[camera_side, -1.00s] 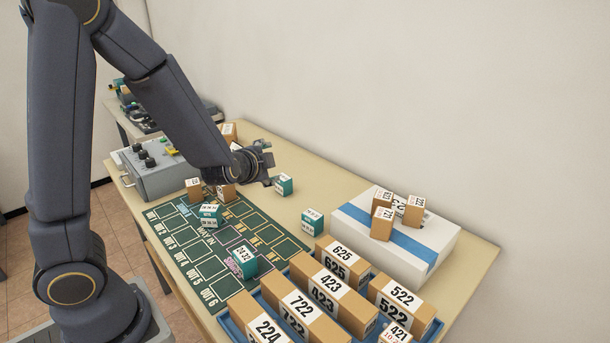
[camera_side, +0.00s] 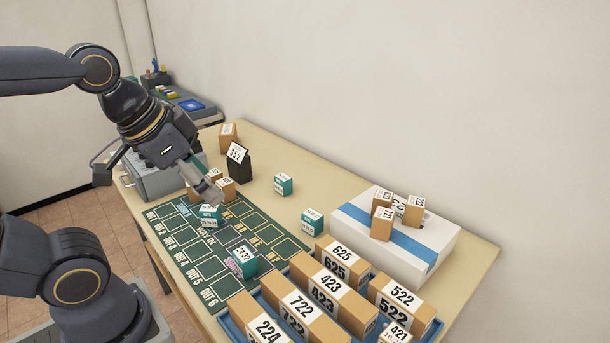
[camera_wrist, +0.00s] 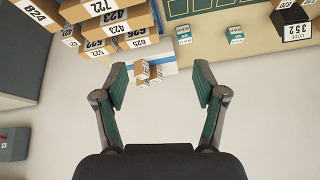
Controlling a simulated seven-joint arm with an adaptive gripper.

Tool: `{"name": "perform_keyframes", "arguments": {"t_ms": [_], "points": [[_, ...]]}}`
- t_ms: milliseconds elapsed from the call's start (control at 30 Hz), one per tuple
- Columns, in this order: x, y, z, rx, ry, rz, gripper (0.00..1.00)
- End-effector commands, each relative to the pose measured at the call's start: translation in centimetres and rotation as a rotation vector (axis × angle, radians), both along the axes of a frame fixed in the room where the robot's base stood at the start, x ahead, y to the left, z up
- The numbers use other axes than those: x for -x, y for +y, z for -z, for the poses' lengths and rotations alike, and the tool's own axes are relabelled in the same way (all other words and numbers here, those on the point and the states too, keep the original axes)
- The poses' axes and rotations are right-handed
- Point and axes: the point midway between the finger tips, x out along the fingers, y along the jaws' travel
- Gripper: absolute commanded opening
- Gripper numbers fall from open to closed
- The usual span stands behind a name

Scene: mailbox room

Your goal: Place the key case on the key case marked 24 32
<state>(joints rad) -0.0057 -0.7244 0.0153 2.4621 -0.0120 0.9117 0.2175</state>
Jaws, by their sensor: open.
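Several small teal key cases with white labels are on the table. One, whose label seems to read 24 32, stands on the green mat (camera_side: 243,262). Another teal case stands further up the mat (camera_side: 209,216). Two more stand on bare table, one near the back (camera_side: 283,184) and one beside the brown boxes (camera_side: 312,222). My gripper (camera_side: 208,188) is in front of the upper mat case in the side view; its height above it is unclear. In the wrist view my gripper (camera_wrist: 160,72) is open and empty, with two teal cases (camera_wrist: 183,35) (camera_wrist: 236,35) beyond its fingers.
A blue tray (camera_side: 232,328) of numbered brown boxes is at the front. A white box with a blue stripe (camera_side: 410,250) carries small brown boxes. A black stand marked 352 (camera_side: 238,166) and a grey control box (camera_side: 150,180) are at the back. Bare table lies right of the mat.

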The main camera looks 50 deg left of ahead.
Motion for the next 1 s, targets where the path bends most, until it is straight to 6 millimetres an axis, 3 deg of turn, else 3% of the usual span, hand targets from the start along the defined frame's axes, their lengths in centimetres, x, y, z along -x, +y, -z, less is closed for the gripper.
{"name": "perform_keyframes", "arguments": {"t_ms": [267,367,467,600,700,800,1000], "points": [[-3.4,2.1,-1.6,-0.119,0.032,0.293,0.71],[-5.7,4.2,-1.8,-0.165,0.062,0.409,0.71],[-8.5,8.0,-1.0,-0.206,0.117,0.520,0.71],[-11.4,15.3,2.4,-0.230,0.231,0.610,0.71],[-11.8,20.1,5.6,-0.220,0.321,0.627,0.71],[-11.2,23.6,8.5,-0.197,0.396,0.619,0.71],[-9.8,26.5,11.8,-0.158,0.472,0.585,0.71]]}}
